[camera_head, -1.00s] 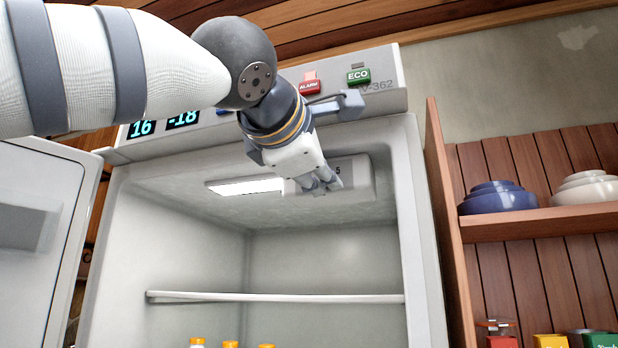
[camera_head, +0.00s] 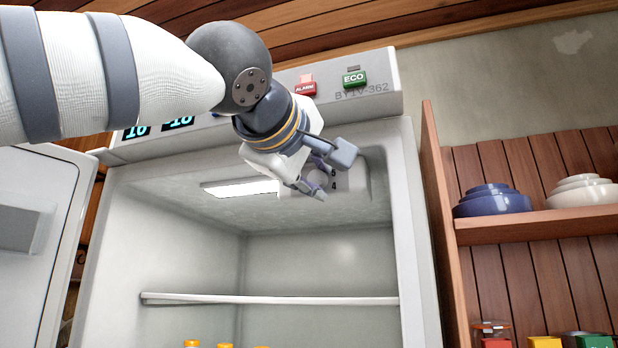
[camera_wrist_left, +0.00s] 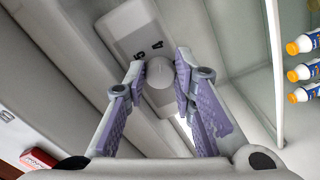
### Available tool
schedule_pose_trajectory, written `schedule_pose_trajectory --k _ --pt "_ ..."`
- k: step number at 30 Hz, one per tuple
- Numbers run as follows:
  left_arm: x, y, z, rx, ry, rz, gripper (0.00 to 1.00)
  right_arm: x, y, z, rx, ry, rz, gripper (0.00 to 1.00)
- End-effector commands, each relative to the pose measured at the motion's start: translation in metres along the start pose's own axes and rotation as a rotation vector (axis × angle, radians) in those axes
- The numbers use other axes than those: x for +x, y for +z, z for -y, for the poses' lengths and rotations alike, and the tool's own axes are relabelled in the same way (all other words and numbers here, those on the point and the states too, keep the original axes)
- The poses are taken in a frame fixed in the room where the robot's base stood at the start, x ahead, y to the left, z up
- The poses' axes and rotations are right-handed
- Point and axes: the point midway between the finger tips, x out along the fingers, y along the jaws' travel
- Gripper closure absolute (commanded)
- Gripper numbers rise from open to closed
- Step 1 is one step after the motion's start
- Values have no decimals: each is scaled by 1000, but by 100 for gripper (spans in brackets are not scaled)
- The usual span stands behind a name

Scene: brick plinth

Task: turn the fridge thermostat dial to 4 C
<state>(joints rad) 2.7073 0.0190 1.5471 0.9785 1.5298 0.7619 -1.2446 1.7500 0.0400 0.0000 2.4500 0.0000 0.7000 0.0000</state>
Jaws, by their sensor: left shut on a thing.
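The thermostat dial (camera_wrist_left: 160,74) is a round, pale knob on a light grey housing (camera_head: 354,182) under the fridge's ceiling. In the left wrist view the dial sits between my two fingertips, and the numbers 5 and 4 show on the housing beyond it. My left gripper (camera_head: 317,180) is shut on the dial; its fingers, with purple pads, also show in the left wrist view (camera_wrist_left: 160,80). In the head view the fingers cover much of the dial. I cannot read which number the dial points to. My right gripper is not in view.
The fridge door (camera_head: 38,240) stands open at the left. Bottles (camera_wrist_left: 303,71) stand lower down. A wooden shelf (camera_head: 540,224) with bowls is at the right.

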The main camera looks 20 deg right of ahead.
Motion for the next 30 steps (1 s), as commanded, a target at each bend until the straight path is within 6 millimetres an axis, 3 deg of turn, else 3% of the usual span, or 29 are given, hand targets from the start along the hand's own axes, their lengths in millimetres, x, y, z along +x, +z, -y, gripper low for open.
schedule_pose_trajectory --k 19,20,21,22,30 --pt "0 -1 0 42 1 -2 100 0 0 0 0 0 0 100" --pt "0 -1 0 42 1 -2 69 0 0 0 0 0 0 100" --pt "0 -1 0 42 1 -2 60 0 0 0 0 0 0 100" --pt "0 -1 0 42 1 -2 56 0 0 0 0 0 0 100" --pt "-1 -1 0 42 2 -1 56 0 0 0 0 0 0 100"
